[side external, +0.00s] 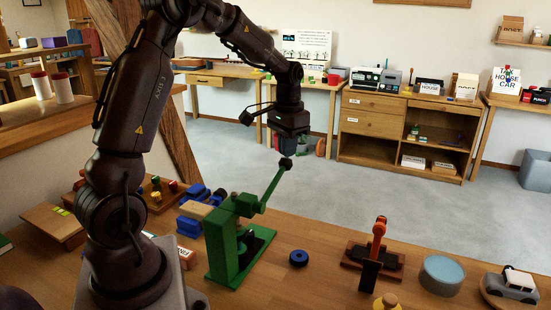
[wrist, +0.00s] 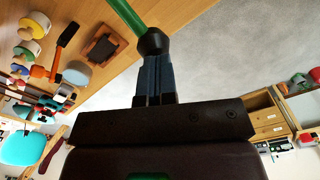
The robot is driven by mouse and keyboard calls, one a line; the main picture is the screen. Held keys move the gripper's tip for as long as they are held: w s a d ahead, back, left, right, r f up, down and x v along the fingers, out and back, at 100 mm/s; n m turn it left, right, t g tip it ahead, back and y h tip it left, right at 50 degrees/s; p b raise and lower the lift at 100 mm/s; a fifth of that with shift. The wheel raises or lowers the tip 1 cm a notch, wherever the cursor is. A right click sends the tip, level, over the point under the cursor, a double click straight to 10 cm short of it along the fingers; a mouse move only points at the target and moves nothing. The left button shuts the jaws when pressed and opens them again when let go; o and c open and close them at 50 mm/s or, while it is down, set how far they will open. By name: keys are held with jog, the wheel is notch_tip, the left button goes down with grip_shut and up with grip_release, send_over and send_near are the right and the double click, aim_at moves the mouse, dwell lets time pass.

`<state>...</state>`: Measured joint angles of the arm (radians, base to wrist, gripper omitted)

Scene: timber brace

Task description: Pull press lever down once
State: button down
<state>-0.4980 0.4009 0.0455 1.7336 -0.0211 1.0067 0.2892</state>
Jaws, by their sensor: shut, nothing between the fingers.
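The green press (side external: 220,250) stands on the wooden workbench in the side view. Its green lever (side external: 272,190) slopes up to the right and ends in a black knob (side external: 285,164). My gripper (side external: 287,152) is directly above the knob, pointing down, shut and empty. In the wrist view, the fingertips of my gripper (wrist: 155,62) are up against or very close to the black knob (wrist: 153,42); I cannot tell if they touch. The green lever (wrist: 125,14) runs from the knob to the top edge there.
A blue ring (side external: 299,258) lies right of the press. An orange-handled tool (side external: 378,240), a round blue-grey lid (side external: 441,272) and a toy car (side external: 512,284) are farther right. A blue vise (side external: 190,227) and a tray of blocks are left. Air around the lever is free.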

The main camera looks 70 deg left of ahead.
aim_at(288, 160)
jog(key=shift+f, duration=0.35)
jog(key=shift+w+a+f, duration=0.15)
jog(key=shift+f, duration=1.35)
notch_tip(288, 160, up, 14)
dwell(1.6)
jog(key=shift+w+r, duration=0.1)
jog(key=s+d+m+t, duration=0.1)
jog(key=s+d+t, duration=0.1)
jog(key=s+d, duration=0.6)
jog(key=s+d+m+t, duration=0.2)
jog(key=s+d, duration=0.6)
jog(key=d, duration=0.5)
jog(key=shift+t, duration=0.8)
